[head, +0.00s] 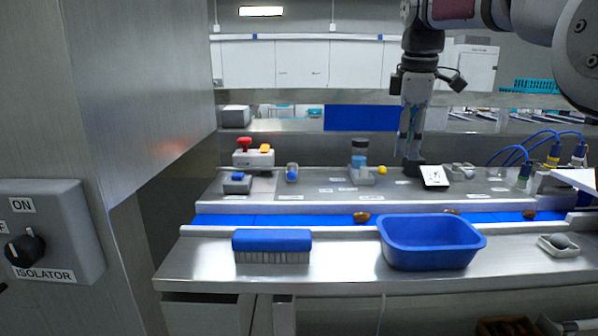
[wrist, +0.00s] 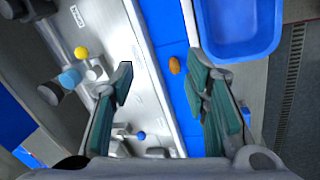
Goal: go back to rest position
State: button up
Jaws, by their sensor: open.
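My gripper (head: 408,165) hangs pointing down over the back ledge of the bench in the head view, left of a small white labelled card (head: 434,176). In the wrist view my gripper (wrist: 165,85) has its two teal-padded fingers spread wide, with nothing held between them. A brown date (wrist: 175,65) lies on the blue belt (wrist: 165,22), seen between and beyond the fingertips. In the head view dates lie on the blue belt (head: 280,219), one (head: 361,217) left of the tub and one (head: 529,214) to its right; another is partly hidden behind the tub rim.
A blue tub (head: 430,258) and a blue brush (head: 272,241) stand on the front ledge. Behind the belt are a red-button box (head: 252,155), a jar (head: 359,155), a yellow ball (head: 382,170) and blue cables (head: 535,140). A steel panel with an isolator switch (head: 25,248) is at left.

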jog(key=s+a+m, duration=0.2)
jog(key=s+m, duration=0.2)
jog(key=s, duration=0.6)
jog(key=s+f+m+t, duration=0.1)
jog(key=s+f+m, duration=0.4)
jog(key=s, duration=0.7)
jog(key=s+f+m+t, duration=0.1)
jog(key=s+f+m, duration=0.4)
jog(key=s, duration=0.6)
notch_tip(320, 180, down, 3)
jog(key=shift+s+a+r+t+y, duration=0.2)
jog(key=shift+s+a+t+y, duration=0.1)
jog(key=shift+s+a+t, duration=0.1)
